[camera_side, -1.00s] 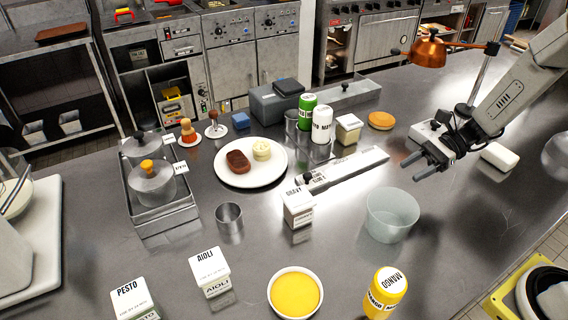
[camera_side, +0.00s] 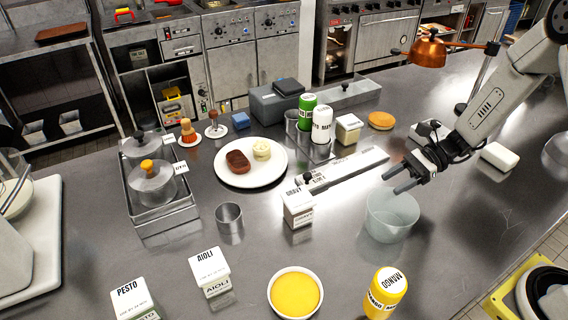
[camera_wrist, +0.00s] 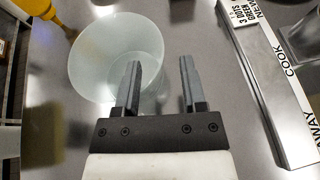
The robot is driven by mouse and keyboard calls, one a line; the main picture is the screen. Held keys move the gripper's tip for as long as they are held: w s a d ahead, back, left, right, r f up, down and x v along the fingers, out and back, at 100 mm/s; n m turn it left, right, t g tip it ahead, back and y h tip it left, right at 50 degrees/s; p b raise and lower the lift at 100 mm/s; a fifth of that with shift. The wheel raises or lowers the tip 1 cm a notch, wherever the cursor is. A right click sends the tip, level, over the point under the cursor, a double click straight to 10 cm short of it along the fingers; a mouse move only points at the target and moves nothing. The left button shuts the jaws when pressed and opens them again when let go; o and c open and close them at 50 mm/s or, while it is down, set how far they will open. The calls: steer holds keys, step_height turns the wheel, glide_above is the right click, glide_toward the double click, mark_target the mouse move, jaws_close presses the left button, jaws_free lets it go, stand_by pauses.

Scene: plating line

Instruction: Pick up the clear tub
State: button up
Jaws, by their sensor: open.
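The clear tub (camera_side: 391,217) stands upright on the steel counter, right of the middle in the side view. It is translucent and round, and looks empty. In the wrist view the tub (camera_wrist: 92,62) fills the upper left, beyond and left of my fingers. My gripper (camera_side: 393,181) is open and empty, just above the tub's far rim in the side view. In the wrist view my gripper (camera_wrist: 160,75) shows two dark fingers apart; the left finger overlaps the tub's right side and the right finger is over bare counter. I cannot tell whether any finger touches the tub.
A yellow mango bottle (camera_side: 385,292) stands in front of the tub. A white carton (camera_side: 298,208) stands to its left, and a long labelled rail (camera_side: 345,168) lies behind it. A bowl of yellow sauce (camera_side: 295,292) is at the front. Counter right of the tub is clear.

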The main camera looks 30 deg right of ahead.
steer(key=shift+x, duration=1.4)
jaws_close()
